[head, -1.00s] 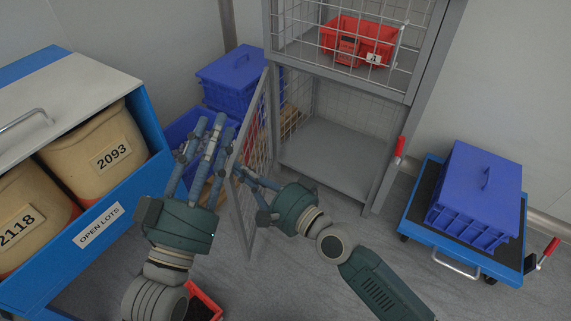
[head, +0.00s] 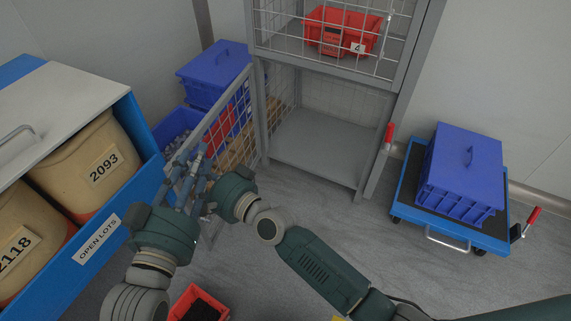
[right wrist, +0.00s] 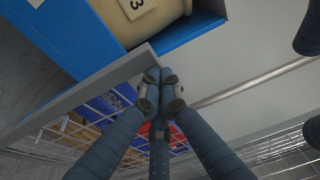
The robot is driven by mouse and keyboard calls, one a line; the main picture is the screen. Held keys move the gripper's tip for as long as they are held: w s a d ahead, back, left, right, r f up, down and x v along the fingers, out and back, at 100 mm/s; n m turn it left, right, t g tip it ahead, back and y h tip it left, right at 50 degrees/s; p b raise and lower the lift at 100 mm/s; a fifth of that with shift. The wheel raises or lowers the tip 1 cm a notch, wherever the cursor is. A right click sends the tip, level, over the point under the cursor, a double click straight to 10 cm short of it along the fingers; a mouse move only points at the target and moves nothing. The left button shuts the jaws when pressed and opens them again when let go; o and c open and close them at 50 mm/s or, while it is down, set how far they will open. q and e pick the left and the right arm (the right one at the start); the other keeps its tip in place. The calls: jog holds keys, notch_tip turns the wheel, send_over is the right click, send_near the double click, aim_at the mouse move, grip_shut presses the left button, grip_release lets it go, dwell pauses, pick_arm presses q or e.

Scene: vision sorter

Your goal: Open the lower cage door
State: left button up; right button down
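The lower cage door (head: 240,118), a grey frame with wire mesh, stands swung out to the left of the lower compartment (head: 318,145). In the right wrist view its grey frame (right wrist: 80,98) runs up to my right gripper (right wrist: 160,92). The right fingers are drawn together at the door's free edge; whether they pinch it is unclear. In the head view the right gripper (head: 207,190) is partly hidden among the left fingers. My left gripper (head: 187,162) has its fingers apart, close beside the door's outer edge, with nothing visible in them.
A blue cabinet (head: 140,200) with tan containers stands left, near the door. Blue crates (head: 205,75) are behind the door. A red bin (head: 342,32) sits in the upper cage. A blue cart (head: 403,205) with a crate stands right.

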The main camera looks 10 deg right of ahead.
jog(key=shift+s+a+f, duration=0.2)
jog(key=shift+s+a, duration=0.05)
jog(key=shift+s, duration=0.25)
jog(key=v, duration=1.1)
jog(key=shift+d+r, duration=0.2)
jog(key=shift+d, duration=0.4)
